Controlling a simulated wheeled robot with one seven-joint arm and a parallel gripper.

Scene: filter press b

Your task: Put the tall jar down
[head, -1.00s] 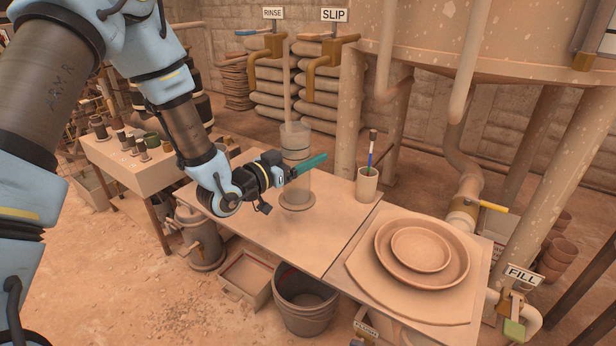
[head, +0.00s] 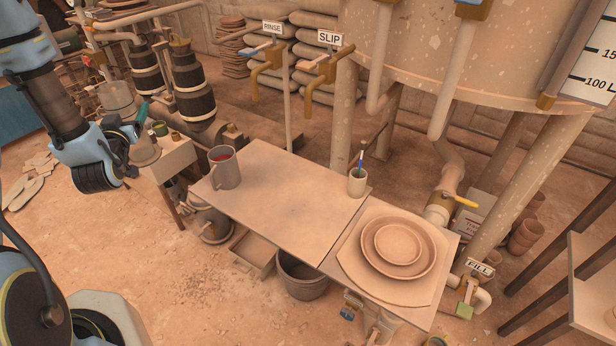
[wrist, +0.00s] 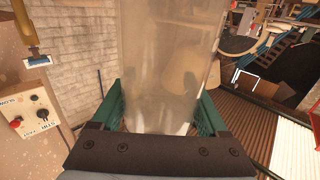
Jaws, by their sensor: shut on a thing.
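The tall jar (wrist: 165,65) is a clear, hazy cylinder that fills the middle of the wrist view. My gripper (wrist: 158,105) is shut on it, with a green finger on each side of the wall. In the head view, my gripper (head: 140,114) is at the upper left, by the small bench with pots. The jar (head: 117,97) shows faintly there, its upper part above the fingers and its lower part behind them. Its base is hard to make out, and I cannot tell whether it touches anything.
The work table (head: 290,205) has a wide bare middle. A grey mug (head: 225,170) stands at its left end and a brush cup (head: 357,183) at its right. Stacked plates (head: 398,245) lie further right. Dark barrels (head: 190,90) stand behind the bench (head: 172,158).

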